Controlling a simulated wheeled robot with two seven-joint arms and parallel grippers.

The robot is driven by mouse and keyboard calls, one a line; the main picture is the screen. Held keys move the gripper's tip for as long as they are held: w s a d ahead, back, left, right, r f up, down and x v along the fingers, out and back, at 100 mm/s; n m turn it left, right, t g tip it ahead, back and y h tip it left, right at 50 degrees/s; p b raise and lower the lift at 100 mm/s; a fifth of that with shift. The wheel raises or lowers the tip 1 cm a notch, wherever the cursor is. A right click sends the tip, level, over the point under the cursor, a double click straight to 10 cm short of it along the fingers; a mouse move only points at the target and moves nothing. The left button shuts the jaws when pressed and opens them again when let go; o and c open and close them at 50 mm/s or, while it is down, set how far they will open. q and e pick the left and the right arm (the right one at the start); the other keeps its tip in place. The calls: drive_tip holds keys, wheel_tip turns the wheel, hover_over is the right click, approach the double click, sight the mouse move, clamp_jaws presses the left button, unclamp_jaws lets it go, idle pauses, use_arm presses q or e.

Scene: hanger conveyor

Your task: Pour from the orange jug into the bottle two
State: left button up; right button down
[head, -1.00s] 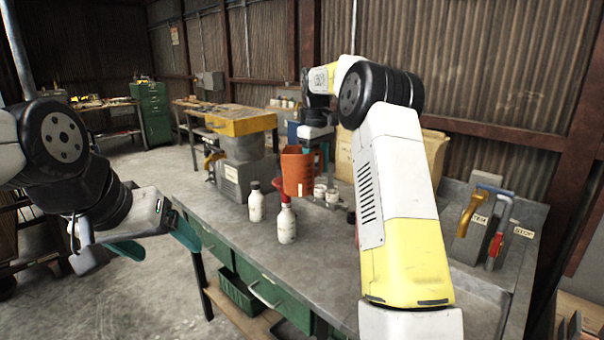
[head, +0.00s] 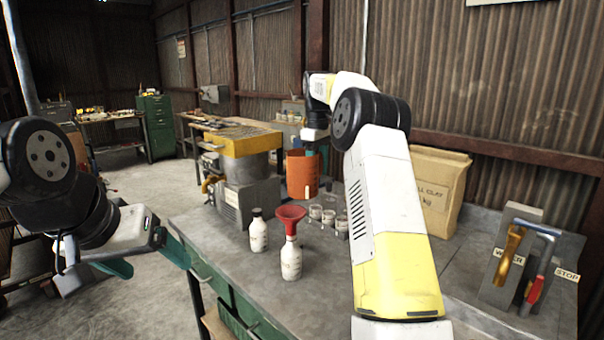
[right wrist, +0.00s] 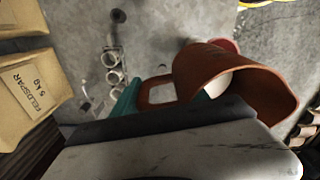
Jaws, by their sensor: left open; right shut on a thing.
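The orange jug (head: 302,176) is upright and lifted above the bench, behind the bottles in the head view. My right gripper (head: 316,146) is shut on the jug's handle, partly hidden in the head view. Its teal fingers and the jug (right wrist: 235,85) show in the right wrist view. A white bottle (head: 291,262) carries a red funnel (head: 290,213) in its neck. A second white bottle (head: 258,232) with a dark top stands to its left. I cannot read which is bottle two. My left gripper (head: 145,260) is open and empty, left of the bench.
Several small jars (head: 328,217) stand right of the funnel. Paper sacks (head: 437,190) stand at the bench's back right. A lever stand (head: 515,262) with WATER and STOP tags is at right. A grey machine (head: 247,200) stands at back left. The bench front is clear.

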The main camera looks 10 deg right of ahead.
sight(321, 156)
drive_tip(key=shift+w+d+f+t+h, duration=0.15)
drive_tip(key=shift+d+f+t+h, duration=0.15)
drive_tip(key=shift+t+h, duration=0.25)
drive_tip(key=shift+w+h, duration=0.1)
drive_tip(key=shift+h, duration=0.15)
drive_tip(key=shift+w+d+r+t+h, duration=0.15)
drive_tip(key=shift+d+r+t+h, duration=0.05)
drive_tip(key=shift+r+t+h, duration=0.4)
drive_tip(key=shift+w+d, duration=0.1)
drive_tip(key=shift+d+r+t+h, duration=0.1)
drive_tip(key=shift+r+t+h, duration=0.9)
drive_tip(key=shift+h, duration=0.2)
idle(0.6)
drive_tip(key=shift+s+a+r+t+h, duration=0.15)
drive_tip(key=shift+r+t+h, duration=0.1)
drive_tip(key=shift+t+h, duration=0.3)
drive_tip(key=shift+s+a+r+t+h, duration=0.15)
drive_tip(key=shift+r+t+h, duration=0.15)
drive_tip(key=shift+h, duration=0.35)
idle(1.1)
drive_tip(key=shift+s+a+r+t+h, duration=0.1)
drive_tip(key=shift+s+a+t+h, duration=0.15)
drive_tip(key=shift+t+h, duration=0.3)
drive_tip(key=shift+s+a+t+h, duration=0.1)
drive_tip(key=shift+a+t+h, duration=0.15)
drive_tip(key=shift+t+h, duration=0.3)
idle(1.3)
